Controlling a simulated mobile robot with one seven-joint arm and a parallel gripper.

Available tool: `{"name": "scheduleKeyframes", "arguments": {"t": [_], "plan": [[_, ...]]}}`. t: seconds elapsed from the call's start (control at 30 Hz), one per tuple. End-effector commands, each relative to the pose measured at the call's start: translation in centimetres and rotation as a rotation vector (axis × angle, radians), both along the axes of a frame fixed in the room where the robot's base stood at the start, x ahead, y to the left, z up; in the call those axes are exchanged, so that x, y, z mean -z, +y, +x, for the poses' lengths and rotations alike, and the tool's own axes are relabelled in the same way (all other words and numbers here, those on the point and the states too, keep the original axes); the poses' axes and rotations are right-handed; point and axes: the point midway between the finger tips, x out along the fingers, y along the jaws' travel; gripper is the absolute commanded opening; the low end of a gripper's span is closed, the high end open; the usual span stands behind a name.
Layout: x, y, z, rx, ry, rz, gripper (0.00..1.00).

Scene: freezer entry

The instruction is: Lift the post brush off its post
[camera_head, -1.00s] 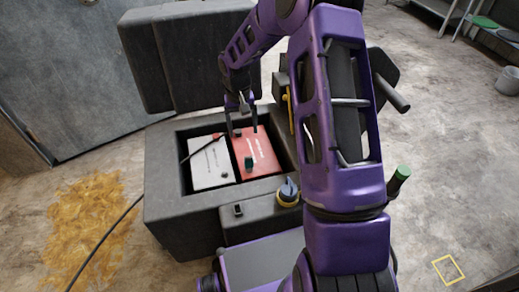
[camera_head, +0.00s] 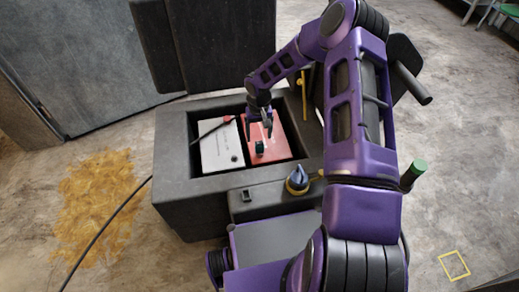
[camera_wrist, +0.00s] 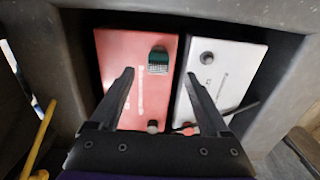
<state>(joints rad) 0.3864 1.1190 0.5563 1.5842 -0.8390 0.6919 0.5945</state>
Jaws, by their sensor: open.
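The post brush (camera_head: 259,148) is a small green-and-black cylinder standing on the red battery (camera_head: 279,139). In the wrist view the brush (camera_wrist: 158,60) sits near the far edge of the red battery (camera_wrist: 121,50), its ridged green side showing. The post under it is hidden. My gripper (camera_head: 259,133) is open and empty, above the red battery and close to the brush. In the wrist view my gripper's (camera_wrist: 160,73) fingertips lie to either side of the brush in the picture, apart from it. I cannot tell their height above it.
A white battery (camera_head: 219,152) stands beside the red one inside a dark box (camera_head: 178,160) with raised walls. A black cable with a red end (camera_wrist: 187,130) lies near the batteries. A blue-and-yellow knob (camera_head: 298,179) stands at the box's front. Open floor lies right.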

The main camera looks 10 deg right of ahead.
Motion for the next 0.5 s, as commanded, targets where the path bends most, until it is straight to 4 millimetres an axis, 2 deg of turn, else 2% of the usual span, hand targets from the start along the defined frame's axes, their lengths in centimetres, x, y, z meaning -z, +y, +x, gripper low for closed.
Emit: {"name": "scheduleKeyframes", "arguments": {"t": [0.17, 0.4, 0.5], "plan": [[1.2, 0.0, 0.1, 0.001, 0.001, 0.001, 0.80], [4.5, -0.2, 0.3, 0.001, 0.002, 0.001, 0.80], [5.3, -0.2, 0.4, 0.002, 0.000, 0.001, 0.80]]}}
